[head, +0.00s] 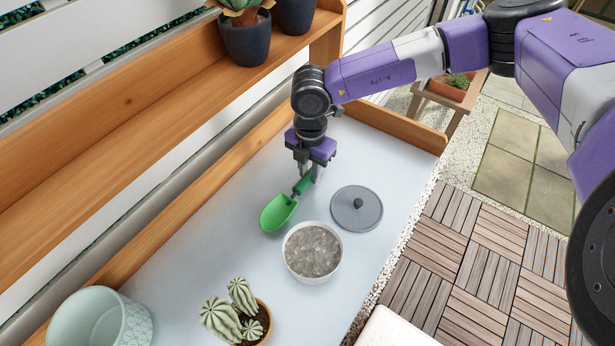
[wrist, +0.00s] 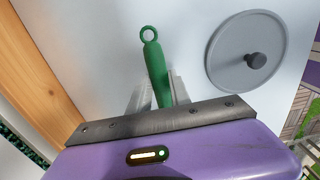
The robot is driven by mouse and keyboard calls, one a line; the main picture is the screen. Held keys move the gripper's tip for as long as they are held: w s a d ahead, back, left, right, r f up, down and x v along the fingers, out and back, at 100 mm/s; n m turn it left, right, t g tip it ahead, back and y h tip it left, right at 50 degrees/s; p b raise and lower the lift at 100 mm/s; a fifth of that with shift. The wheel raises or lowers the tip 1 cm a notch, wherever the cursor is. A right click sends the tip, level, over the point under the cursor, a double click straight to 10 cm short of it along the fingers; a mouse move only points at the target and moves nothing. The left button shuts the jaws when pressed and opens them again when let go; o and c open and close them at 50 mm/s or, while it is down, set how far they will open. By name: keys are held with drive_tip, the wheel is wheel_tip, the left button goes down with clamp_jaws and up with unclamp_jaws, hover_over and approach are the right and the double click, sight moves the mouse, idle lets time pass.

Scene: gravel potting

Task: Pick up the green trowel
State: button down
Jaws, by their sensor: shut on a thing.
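The green trowel (head: 278,212) is on the pale bench top in the head view, its scoop pointing to the lower left. My gripper (head: 307,176) is above the bench and shut on the trowel's handle. In the wrist view the green handle (wrist: 157,70) with its ring end runs between the two fingers of my gripper (wrist: 158,92). The scoop is hidden in the wrist view. I cannot tell whether the trowel touches the bench or is slightly above it.
A white bowl of grey gravel (head: 312,252) stands just below the trowel. A grey lid with a knob (head: 356,209) lies to the right. A potted cactus (head: 237,316) and a pale green pot (head: 98,318) stand nearer. A wooden ledge (head: 190,217) borders the bench at left.

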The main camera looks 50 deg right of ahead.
wheel_tip(320, 180, up, 19)
drive_tip(key=b, duration=0.3)
drive_tip(key=shift+f, duration=0.15)
idle(1.2)
